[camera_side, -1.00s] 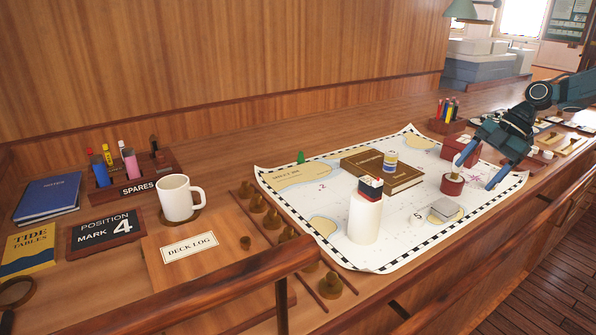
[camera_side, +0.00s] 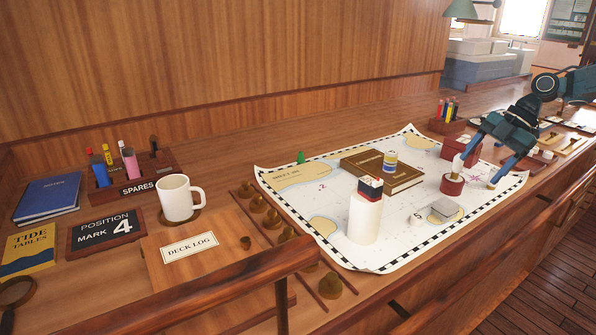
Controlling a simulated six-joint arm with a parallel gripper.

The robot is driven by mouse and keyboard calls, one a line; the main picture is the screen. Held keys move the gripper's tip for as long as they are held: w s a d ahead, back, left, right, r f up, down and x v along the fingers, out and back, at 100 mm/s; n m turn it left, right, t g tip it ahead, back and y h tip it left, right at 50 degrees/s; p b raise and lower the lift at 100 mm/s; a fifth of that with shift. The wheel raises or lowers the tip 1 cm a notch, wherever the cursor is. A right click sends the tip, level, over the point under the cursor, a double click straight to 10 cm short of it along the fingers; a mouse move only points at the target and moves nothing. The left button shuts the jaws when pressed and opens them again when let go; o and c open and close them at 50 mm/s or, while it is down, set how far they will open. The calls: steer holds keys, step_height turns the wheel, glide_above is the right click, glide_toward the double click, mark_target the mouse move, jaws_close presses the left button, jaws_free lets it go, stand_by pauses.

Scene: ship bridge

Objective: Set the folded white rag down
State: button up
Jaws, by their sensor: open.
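My gripper (camera_side: 476,172) is open at the right part of the chart, its two fingers pointing down and apart, with nothing seen between them. Its left finger is close to a round red object with a pale upright knob (camera_side: 452,184); I cannot tell whether they touch. A small flat grey-white piece (camera_side: 445,208) lies on the chart, left of and below the gripper in the picture. It may be the folded white rag, but it is too small to be sure. No other cloth is clear to see.
A wooden rail (camera_side: 200,298) crosses the front. The chart's lower right is clear.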

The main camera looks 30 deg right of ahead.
steer(key=s+a+r+m+h, duration=0.2)
steer(key=a+r+m, duration=0.2)
steer(key=a, duration=0.4)
steer(key=s+a+r+m+h, duration=0.1)
steer(key=s+a+r+m, duration=0.2)
steer(key=a, duration=0.6)
steer(key=s+a+f+m+t+h, duration=0.1)
steer(key=s+a+m, duration=0.2)
steer(key=s+m, duration=0.2)
steer(key=s+a+m+t+h, duration=0.1)
steer(key=s+a+m, duration=0.2)
steer(key=s, duration=0.6)
steer(key=shift+s+f+m+t, duration=0.2)
steer(key=shift+f+m+t, duration=0.2)
steer(key=shift+m, duration=1)
